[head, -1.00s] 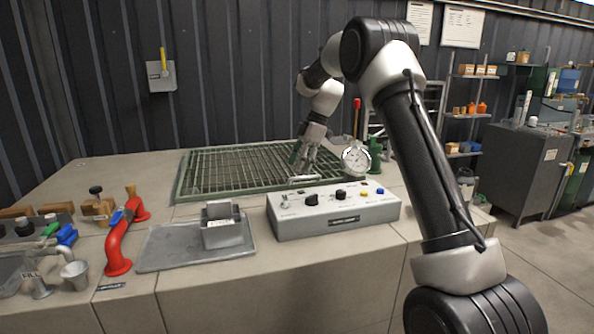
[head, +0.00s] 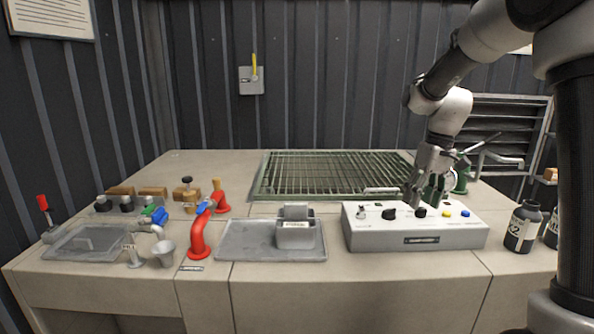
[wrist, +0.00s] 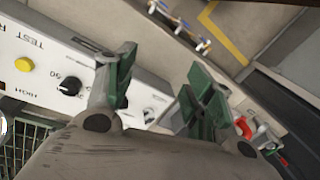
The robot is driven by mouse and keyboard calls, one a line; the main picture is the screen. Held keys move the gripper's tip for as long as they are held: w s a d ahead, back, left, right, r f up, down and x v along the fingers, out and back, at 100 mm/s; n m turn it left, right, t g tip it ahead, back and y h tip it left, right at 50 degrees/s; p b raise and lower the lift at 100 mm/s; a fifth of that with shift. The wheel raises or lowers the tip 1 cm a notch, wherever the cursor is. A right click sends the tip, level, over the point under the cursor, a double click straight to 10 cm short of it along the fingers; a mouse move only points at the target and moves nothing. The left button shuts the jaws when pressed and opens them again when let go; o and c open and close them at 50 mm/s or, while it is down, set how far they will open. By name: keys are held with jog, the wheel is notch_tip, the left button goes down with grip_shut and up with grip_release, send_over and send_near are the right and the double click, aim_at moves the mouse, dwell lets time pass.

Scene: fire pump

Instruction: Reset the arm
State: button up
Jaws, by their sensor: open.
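My gripper (head: 426,186) hangs above the back of the white control box (head: 418,241), right of its middle in the head view. The wrist view shows its two green-padded fingers (wrist: 160,95) spread apart with nothing between them. The box's yellow button (wrist: 24,64) and a black knob (wrist: 70,86) are left of the fingers there. In the head view the box's top carries black knobs (head: 389,213), a yellow button (head: 446,213) and a blue button (head: 465,213). My gripper partly hides the green fitting (head: 461,175) behind it.
A green grating (head: 330,172) lies behind the box. A grey tray (head: 240,248) with a metal block (head: 296,234), a red pipe (head: 199,238) and a small cup (head: 164,253) stand to the left. A dark bottle (head: 523,228) stands right of the box.

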jog(key=s+d+r+m+t, duration=0.1)
jog(key=s+r, duration=0.1)
jog(key=s, duration=0.7)
jog(key=s+d+r+m+t+h, duration=0.1)
jog(key=s+r+t, duration=0.1)
jog(key=s, duration=0.7)
jog(key=s+d+r+m+t, duration=0.1)
jog(key=s+d+r, duration=0.1)
jog(key=s, duration=0.7)
jog(key=shift+r+m+t+h, duration=0.4)
jog(key=shift+r, duration=0.35)
